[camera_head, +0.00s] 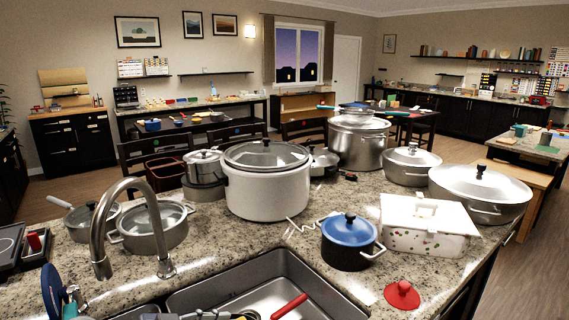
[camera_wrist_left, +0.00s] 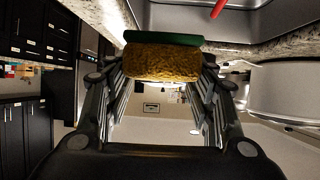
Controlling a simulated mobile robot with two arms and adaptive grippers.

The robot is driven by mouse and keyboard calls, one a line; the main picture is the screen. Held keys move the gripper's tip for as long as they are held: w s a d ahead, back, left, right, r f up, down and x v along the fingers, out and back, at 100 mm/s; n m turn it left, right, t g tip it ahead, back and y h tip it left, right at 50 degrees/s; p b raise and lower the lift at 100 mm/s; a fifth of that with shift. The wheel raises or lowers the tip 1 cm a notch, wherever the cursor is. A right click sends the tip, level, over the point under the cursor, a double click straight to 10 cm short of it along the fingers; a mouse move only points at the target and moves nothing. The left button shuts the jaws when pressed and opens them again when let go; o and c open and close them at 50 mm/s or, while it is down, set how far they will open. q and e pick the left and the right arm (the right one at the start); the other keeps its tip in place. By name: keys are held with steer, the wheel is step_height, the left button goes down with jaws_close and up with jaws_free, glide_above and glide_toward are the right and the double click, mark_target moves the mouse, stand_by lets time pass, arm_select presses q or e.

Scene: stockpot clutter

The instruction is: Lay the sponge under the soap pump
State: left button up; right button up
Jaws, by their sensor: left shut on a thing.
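The sponge (camera_wrist_left: 160,64), yellow with a green layer, is between the fingers of my left gripper (camera_wrist_left: 162,70) in the left wrist view. The gripper is shut on it, and the sponge lies across the fingertips with its green layer at the top of the picture. The sponge is close to the pale stone counter edge in that view; whether it touches is unclear. I cannot make out the sponge in the head view. No soap pump can be clearly identified in either view. My right gripper is not in view.
The sink (camera_head: 265,290) holds a red-handled utensil (camera_head: 289,306). A blue-lidded pot (camera_head: 350,241), a white casserole (camera_head: 425,225), a red lid (camera_head: 402,295) and a large white pot (camera_head: 266,180) crowd the counter. The faucet (camera_head: 100,225) arches at left. A blue round item (camera_head: 52,290) stands lower left.

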arm_select(q)
steer(key=s+a+r, duration=0.1)
steer(key=s+a, duration=0.6)
steer(key=shift+s+n+t, duration=0.2)
steer(key=shift+n+t, duration=0.1)
